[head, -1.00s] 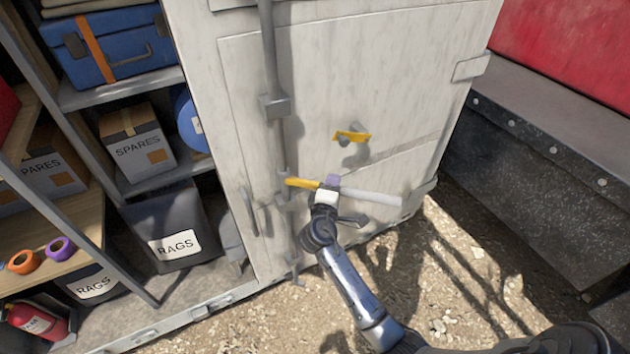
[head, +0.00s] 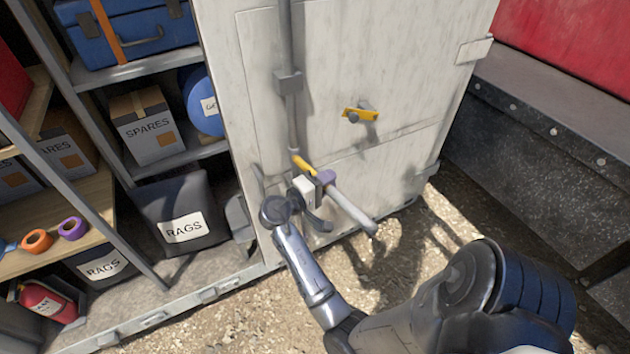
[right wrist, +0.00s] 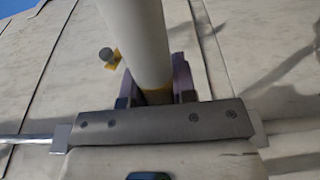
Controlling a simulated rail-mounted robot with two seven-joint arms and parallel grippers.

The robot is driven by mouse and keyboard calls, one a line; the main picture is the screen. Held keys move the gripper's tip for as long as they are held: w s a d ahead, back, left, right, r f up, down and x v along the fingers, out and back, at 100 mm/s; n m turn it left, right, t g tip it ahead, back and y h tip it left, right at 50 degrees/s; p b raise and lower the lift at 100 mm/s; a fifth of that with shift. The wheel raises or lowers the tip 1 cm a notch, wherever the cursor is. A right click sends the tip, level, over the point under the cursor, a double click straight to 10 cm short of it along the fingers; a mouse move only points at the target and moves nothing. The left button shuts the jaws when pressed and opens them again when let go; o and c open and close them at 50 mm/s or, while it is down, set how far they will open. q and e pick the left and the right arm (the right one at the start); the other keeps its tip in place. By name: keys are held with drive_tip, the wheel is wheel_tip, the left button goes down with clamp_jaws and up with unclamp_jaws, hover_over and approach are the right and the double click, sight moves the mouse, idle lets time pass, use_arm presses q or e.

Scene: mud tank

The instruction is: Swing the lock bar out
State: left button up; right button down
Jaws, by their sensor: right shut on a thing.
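The lock bar (head: 350,209) is a light grey handle with a yellow section at its inner end, joined to the upright grey rod (head: 287,60) on the white door (head: 390,75). In the head view it points out from the door, toward the lower right. My right gripper (head: 322,180) is shut on the bar near the yellow section. In the right wrist view the bar (right wrist: 140,40) runs between the purple-grey fingers (right wrist: 157,90). A yellow catch (head: 360,115) sits on the door above the bar, apart from it. My left gripper is not in view.
Shelves on the left hold a blue case (head: 128,30), a spares box (head: 146,125) and a rags bin (head: 180,215). A dark ledge (head: 530,120) with a red panel stands on the right. Gravel (head: 400,265) lies open before the door.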

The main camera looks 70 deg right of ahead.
drive_tip(key=shift+a, duration=0.1)
idle(0.4)
drive_tip(key=c, duration=0.9)
unclamp_jaws()
drive_tip(key=shift+w, duration=0.1)
drive_tip(key=shift+a, duration=0.1)
drive_tip(key=shift+b+v, duration=1)
drive_tip(key=shift+v, duration=5.8)
drive_tip(key=shift+w, duration=0.2)
